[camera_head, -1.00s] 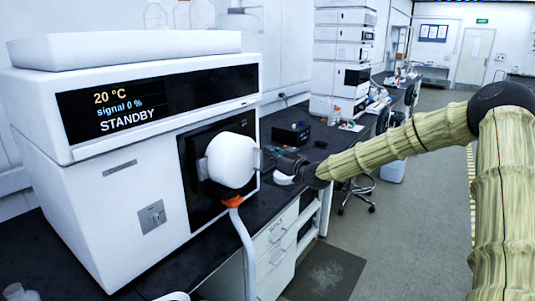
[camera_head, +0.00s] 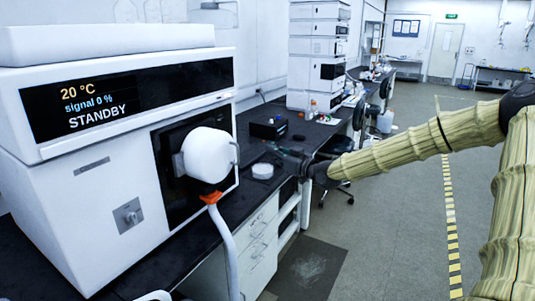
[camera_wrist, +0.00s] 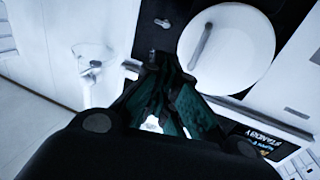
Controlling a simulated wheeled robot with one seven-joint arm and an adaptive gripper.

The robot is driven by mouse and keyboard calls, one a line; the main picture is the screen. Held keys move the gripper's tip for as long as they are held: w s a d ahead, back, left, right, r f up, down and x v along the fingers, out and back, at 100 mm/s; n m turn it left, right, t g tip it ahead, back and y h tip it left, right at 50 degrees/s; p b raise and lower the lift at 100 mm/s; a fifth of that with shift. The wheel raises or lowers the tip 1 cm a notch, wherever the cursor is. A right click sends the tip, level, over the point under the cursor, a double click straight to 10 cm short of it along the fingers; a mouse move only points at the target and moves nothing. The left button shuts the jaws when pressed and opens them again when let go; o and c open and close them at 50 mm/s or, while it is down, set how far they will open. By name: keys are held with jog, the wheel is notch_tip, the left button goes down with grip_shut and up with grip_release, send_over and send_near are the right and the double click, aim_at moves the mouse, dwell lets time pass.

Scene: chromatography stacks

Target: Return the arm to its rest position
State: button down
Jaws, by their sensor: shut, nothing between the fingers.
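My arm reaches in from the right in the head view. My gripper (camera_head: 272,148) is off the bench's front side, just right of the white round cap (camera_head: 208,155) on the instrument's front. In the wrist view my gripper (camera_wrist: 168,62) shows dark green fingers close together, shut and empty. The white round cap (camera_wrist: 245,50) fills the upper right there, beyond the fingers. The white instrument (camera_head: 70,165) reads 20 °C, signal 0 %, STANDBY.
An orange fitting (camera_head: 211,197) and white hose hang below the cap. A small white round item (camera_head: 262,171) and a black box (camera_head: 268,128) are on the dark bench. A stacked instrument (camera_head: 316,55) stands behind. The floor (camera_head: 400,215) at right is open.

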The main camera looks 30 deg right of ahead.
jog(key=shift+s+d, duration=0.15)
jog(key=shift+s, duration=0.1)
jog(key=shift+f, duration=0.1)
